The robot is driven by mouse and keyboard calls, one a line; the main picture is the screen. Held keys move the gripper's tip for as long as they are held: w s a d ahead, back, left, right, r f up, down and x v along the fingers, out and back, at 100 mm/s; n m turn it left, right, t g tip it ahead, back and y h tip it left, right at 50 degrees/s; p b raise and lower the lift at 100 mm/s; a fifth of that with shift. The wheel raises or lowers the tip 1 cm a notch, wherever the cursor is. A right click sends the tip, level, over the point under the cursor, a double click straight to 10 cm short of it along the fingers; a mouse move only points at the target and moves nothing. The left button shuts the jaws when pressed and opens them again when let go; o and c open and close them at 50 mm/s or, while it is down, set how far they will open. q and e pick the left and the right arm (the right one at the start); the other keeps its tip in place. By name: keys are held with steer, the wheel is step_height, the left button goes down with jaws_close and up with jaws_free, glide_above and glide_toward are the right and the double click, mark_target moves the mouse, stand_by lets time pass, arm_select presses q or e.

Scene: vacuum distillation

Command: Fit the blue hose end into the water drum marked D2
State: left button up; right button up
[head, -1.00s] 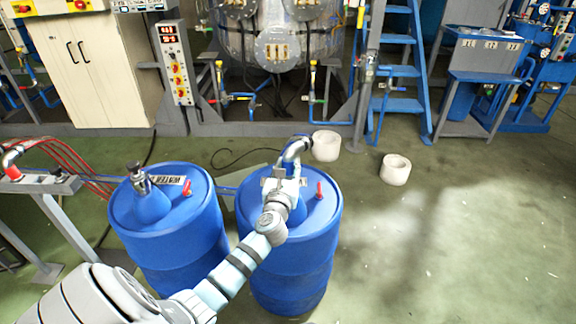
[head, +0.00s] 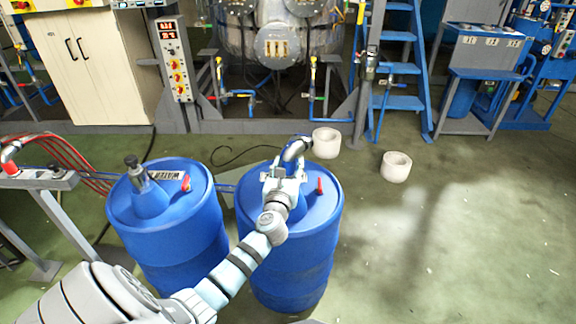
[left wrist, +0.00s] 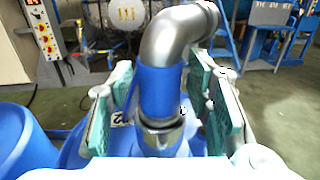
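My left gripper (head: 284,175) is above the right blue water drum (head: 290,255). In the left wrist view, its green-padded fingers (left wrist: 165,105) stand apart on both sides of the blue hose end (left wrist: 159,92), with narrow gaps visible. The hose end is upright, with a silver elbow (left wrist: 172,35) bending right above it. Its lower end meets a metal collar (left wrist: 160,135) on the drum; how deep it sits is hidden. A label ending in 2 (left wrist: 122,121) shows partly behind the fingers. In the head view, the blue hose (head: 297,148) shows just beyond the gripper. My right gripper is out of view.
A second blue drum (head: 170,240) with a WATER label and a capped neck stands close on the left. A grey stand (head: 40,178) with red hoses is at far left. The floor at right is clear.

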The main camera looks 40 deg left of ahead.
arm_select(q)
steer(key=v, duration=1.2)
stand_by(0.3)
